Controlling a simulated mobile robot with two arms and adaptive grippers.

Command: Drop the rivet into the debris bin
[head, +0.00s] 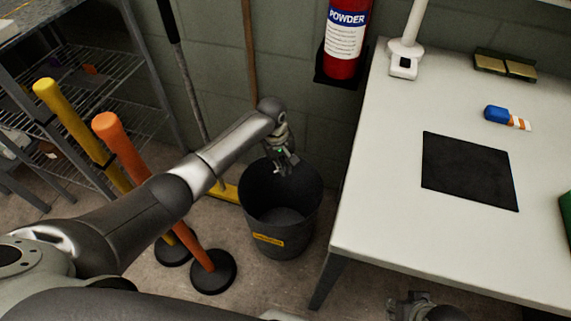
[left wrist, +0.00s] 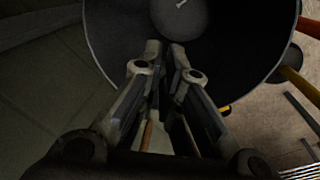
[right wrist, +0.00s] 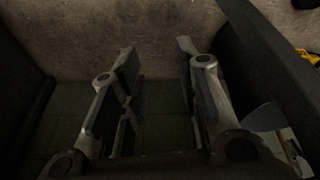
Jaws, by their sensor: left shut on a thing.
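The debris bin (head: 280,240), a dark round bucket with a yellow label, stands on the floor left of the table. My left gripper (head: 284,168) is over its mouth, pointing down. In the left wrist view the fingertips (left wrist: 166,47) are close together above the bin's dark inside (left wrist: 230,45). This gripper is shut on the rivet, which is too small and dark to make out between the tips. A small pale rivet-like piece (left wrist: 181,3) shows farther off against the bin's bottom. My right gripper (right wrist: 155,50) is open and empty, low by the table's front edge.
A white table (head: 385,200) with a black mat (head: 468,171) stands right of the bin. Yellow (head: 75,125) and orange (head: 135,150) posts stand to its left, near a wire shelf (head: 100,65). A fire extinguisher (head: 345,40) hangs on the wall behind.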

